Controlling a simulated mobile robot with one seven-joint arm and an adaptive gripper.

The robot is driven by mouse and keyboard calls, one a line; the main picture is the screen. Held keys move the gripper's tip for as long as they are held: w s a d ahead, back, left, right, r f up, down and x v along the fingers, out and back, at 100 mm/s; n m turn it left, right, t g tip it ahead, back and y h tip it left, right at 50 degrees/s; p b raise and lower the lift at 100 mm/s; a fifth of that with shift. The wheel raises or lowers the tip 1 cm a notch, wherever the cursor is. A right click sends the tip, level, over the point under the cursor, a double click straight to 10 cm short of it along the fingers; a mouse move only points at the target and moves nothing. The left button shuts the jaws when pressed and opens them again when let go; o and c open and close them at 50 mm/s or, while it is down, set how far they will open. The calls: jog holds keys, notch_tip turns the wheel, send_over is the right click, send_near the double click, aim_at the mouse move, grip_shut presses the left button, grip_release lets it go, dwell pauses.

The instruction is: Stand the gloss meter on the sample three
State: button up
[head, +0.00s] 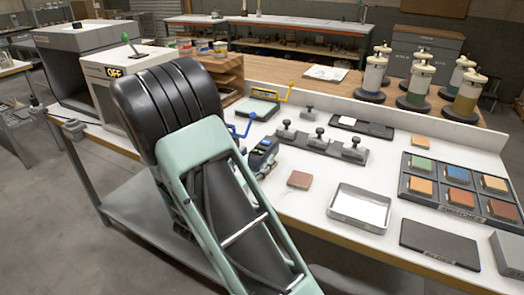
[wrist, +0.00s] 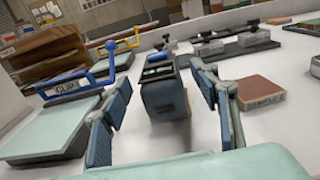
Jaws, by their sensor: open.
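The gloss meter (wrist: 163,95) is a dark blue-grey box with a small display on top, upright on the white bench. It also shows in the head view (head: 263,155), just beyond my arm. My gripper (wrist: 163,88) is open, with one finger on each side of the meter and gaps visible to both.
A clip board with a blue handle (wrist: 62,120) lies close left of my gripper. A grey holder with knobs (head: 322,145) is behind the block. A metal tray (head: 333,213) and a rack of coloured samples (head: 407,187) lie to the right. Bench around the block is clear.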

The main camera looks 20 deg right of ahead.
jog(key=v, duration=0.6)
jog(key=shift+d, duration=0.1)
